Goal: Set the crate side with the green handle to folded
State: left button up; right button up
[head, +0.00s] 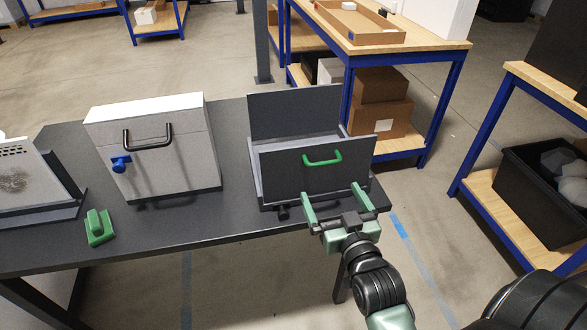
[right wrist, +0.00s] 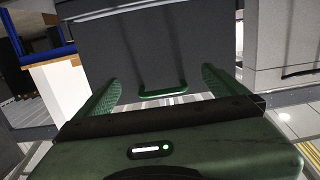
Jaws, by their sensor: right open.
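The grey crate (head: 257,184) stands at the right end of the dark table. Its near side (head: 282,172) is upright and carries the green handle (head: 322,163); the far side (head: 295,112) is upright too. The green handle also shows in the right wrist view (right wrist: 163,92), seen between the two fingers. My right gripper (head: 333,194) is open and empty, just in front of and below the handle, with its fingers toward the crate's near side. I cannot tell whether the fingertips touch that side. My left gripper is not in view.
A pale box (head: 165,165) with a black handle and a blue knob (head: 121,164) stands left of the crate. A green tool-like piece (head: 99,227) lies on the table (head: 235,217) farther left. Blue-framed shelves (head: 440,62) stand behind and to the right.

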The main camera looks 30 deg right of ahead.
aim_at(325, 162)
jog(key=shift+t, duration=0.4)
jog(key=w+r, duration=0.1)
jog(key=w+d+r, duration=0.1)
jog(key=w, duration=0.1)
jog(key=w+r+p, duration=0.1)
jog(key=w+r, duration=0.1)
jog(key=shift+w+d+r, duration=0.1)
jog(key=shift+w+d, duration=0.15)
jog(key=shift+x, duration=0.75)
